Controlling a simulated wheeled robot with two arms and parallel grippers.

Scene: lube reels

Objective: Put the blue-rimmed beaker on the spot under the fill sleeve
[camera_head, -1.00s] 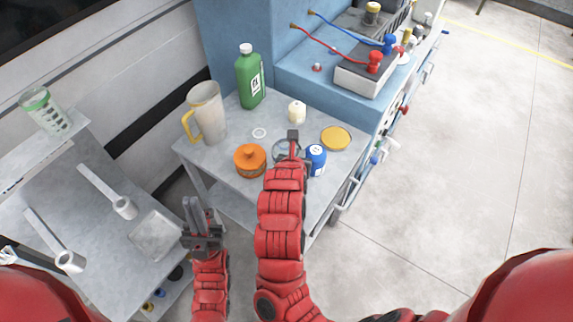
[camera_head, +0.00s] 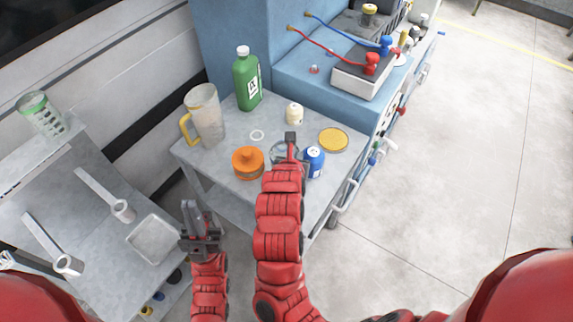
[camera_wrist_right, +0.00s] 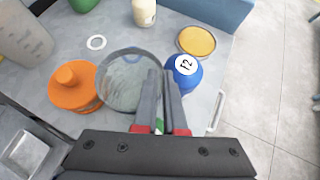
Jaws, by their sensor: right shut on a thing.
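A clear round glass vessel (camera_wrist_right: 125,82), which looks like the beaker, stands on the grey table (camera_head: 228,170) between an orange lidded pot and a blue bottle. Two white arms with ring ends, possibly fill sleeves (camera_head: 122,211) (camera_head: 68,265), stand over the left bench.
The orange pot (camera_head: 248,163) and blue bottle (camera_head: 315,160) stand close to the vessel. A jug (camera_head: 206,115), green bottle (camera_head: 247,80), cream bottle (camera_head: 294,113), white ring (camera_head: 257,135) and yellow-topped dish (camera_head: 333,140) share the table. A square tray (camera_head: 153,240) lies on the left bench.

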